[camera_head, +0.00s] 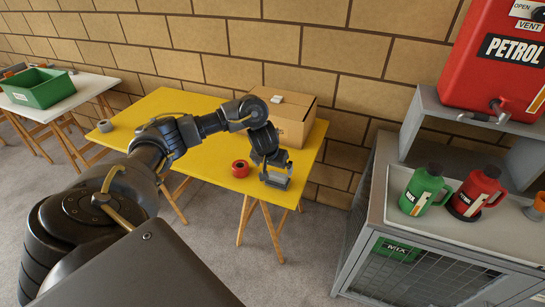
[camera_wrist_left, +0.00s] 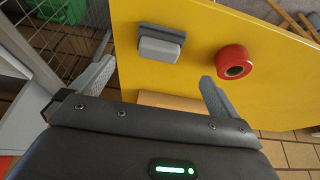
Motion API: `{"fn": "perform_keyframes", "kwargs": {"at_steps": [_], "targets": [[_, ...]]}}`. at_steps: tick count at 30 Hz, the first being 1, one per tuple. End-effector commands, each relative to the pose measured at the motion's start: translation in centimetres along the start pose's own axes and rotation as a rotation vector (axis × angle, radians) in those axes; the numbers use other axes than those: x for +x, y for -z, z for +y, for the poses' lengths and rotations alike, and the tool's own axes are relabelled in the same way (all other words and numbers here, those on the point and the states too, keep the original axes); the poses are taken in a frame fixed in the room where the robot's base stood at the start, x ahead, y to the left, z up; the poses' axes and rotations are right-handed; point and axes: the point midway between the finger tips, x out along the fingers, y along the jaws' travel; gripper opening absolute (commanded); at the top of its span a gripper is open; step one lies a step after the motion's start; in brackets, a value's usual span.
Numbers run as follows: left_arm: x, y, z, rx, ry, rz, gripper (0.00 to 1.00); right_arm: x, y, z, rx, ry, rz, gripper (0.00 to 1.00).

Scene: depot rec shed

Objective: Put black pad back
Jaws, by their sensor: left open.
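My left gripper (camera_head: 275,181) is over the right front part of the yellow table (camera_head: 205,170). In the left wrist view my left gripper (camera_wrist_left: 158,72) has its fingers wide apart with nothing between them. A light grey block with a darker grey strip (camera_wrist_left: 160,45) lies on the table just beyond the fingertips, near the table edge; the gripper largely hides it in the head view. A dark round pad (camera_head: 462,210) shows under the red jug (camera_head: 477,190) on the cabinet at right; whether it is the task's black pad I cannot tell. My right gripper is not in view.
A red tape roll (camera_head: 240,168) sits left of the gripper, and a cardboard box (camera_head: 283,118) stands behind it. A grey roll (camera_head: 105,126) is at the table's left. A green jug (camera_head: 424,190) stands beside the red jug. A green crate (camera_head: 42,87) is far left.

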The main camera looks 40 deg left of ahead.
Motion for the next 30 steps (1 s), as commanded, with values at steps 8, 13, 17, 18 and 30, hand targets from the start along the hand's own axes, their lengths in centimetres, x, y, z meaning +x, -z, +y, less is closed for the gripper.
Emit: {"fn": "perform_keyframes", "kwargs": {"at_steps": [8,13,17,18,30], "targets": [[-0.8,-0.1,0.0,-0.001,0.0,-0.001,1.0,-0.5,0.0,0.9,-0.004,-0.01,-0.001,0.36],[-0.8,-0.1,0.0,0.0,0.0,-0.001,1.0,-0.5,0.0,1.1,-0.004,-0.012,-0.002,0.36],[-0.6,-0.4,0.7,0.017,-0.017,-0.005,1.0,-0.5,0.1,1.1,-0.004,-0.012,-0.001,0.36],[-0.2,-0.9,1.7,0.039,-0.04,-0.011,1.0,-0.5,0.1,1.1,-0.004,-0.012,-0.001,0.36],[0.0,-11.9,23.5,0.469,-0.679,0.087,1.0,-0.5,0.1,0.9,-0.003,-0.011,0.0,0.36]]}}
